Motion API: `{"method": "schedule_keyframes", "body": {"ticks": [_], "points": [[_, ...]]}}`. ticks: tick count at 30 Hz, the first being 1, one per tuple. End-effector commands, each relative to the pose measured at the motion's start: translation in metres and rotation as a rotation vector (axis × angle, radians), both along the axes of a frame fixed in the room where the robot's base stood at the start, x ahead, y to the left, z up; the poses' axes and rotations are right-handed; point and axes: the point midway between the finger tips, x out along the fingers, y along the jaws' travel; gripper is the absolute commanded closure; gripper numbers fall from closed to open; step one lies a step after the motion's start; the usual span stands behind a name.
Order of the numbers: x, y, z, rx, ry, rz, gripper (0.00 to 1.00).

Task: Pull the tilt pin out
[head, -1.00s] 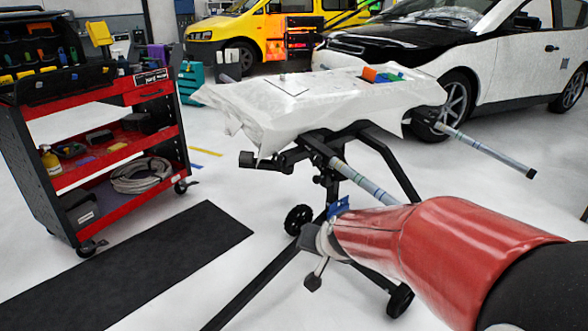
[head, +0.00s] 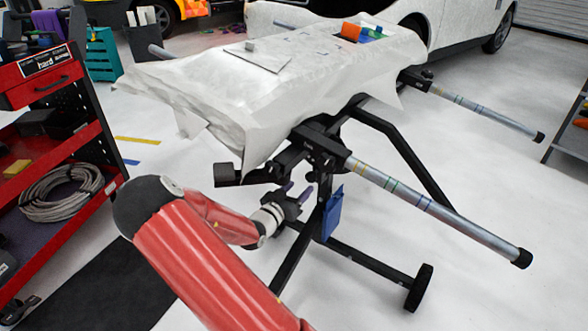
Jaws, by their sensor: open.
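The work stand (head: 235,104) has a white-covered top on a black frame. The black tilt joint (head: 318,150) sits under its near right edge. A small black knob (head: 312,177) shows below the joint; I cannot tell whether it is the tilt pin, and no pin stands out clearly. My gripper (head: 295,190) points up toward this joint from below left, its two purple-blue fingers apart with nothing visible between them. It looks slightly left of and below the knob. Whether a finger touches the frame is hard to tell.
A blue piece (head: 333,213) hangs on the upright right of my gripper. A red tool cart (head: 50,150) stands far left. Floor at lower right is clear.

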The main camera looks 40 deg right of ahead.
Motion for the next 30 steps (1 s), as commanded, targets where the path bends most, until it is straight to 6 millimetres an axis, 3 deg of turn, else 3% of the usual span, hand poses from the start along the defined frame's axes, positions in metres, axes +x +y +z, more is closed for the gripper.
{"method": "schedule_keyframes", "body": {"ticks": [15,26,30], "points": [[0.023,-0.065,0.001,-0.005,-0.001,-0.002,0.45],[0.027,-0.073,0.000,-0.005,0.000,0.000,0.45],[0.027,-0.072,0.000,-0.005,0.000,0.000,0.59]]}}
